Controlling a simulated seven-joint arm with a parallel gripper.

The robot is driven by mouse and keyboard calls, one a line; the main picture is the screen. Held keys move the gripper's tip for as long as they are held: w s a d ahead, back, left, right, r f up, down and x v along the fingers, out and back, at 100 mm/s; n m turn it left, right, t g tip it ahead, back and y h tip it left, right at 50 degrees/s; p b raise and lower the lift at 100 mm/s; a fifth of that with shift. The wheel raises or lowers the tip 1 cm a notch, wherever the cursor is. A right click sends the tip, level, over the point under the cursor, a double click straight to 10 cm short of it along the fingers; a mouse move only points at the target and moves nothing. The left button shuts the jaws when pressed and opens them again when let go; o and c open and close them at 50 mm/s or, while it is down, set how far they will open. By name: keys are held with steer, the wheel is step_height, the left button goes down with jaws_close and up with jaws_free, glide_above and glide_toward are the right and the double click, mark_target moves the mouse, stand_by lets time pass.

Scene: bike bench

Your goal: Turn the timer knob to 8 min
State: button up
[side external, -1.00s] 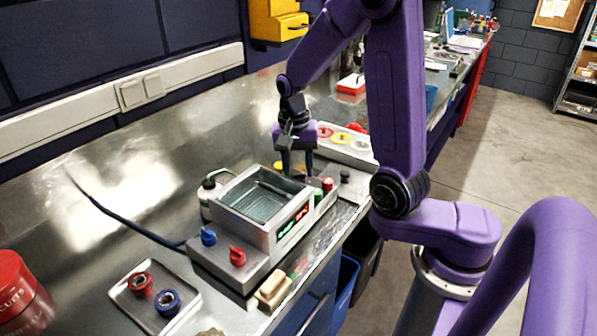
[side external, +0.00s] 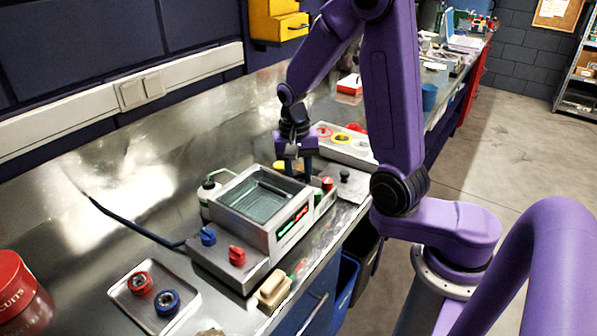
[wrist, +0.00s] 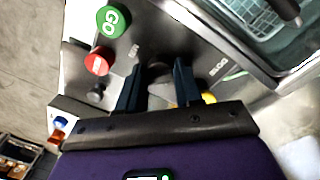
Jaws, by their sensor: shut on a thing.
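The cleaner unit (side external: 262,205) is a grey box with a glassy basin, a green and a red lit readout on its front. My gripper (side external: 298,180) points down at the unit's far end, behind the basin. In the wrist view, the fingers (wrist: 157,88) are shut on a dark knob between them, taken as the timer knob; the fingers hide most of it. Its pointer and the readout digits are too small or hidden to read. A green GO button (wrist: 112,20) and a red button (wrist: 97,61) stand left of the fingers.
A blue knob (side external: 208,236) and a red knob (side external: 237,256) stand on the unit's near end. A white bottle (side external: 208,193) stands beside the basin. A tray (side external: 135,308) with two ringed parts lies at the front left. A tray with coloured rings (side external: 345,145) lies behind my gripper.

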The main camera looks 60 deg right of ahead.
steer(key=shift+w, duration=0.1)
steer(key=o, duration=0.7)
steer(key=r, duration=1.7)
steer(key=shift+w+a+r, duration=0.25)
steer(key=shift+w+a, duration=0.1)
steer(key=shift+a, duration=0.05)
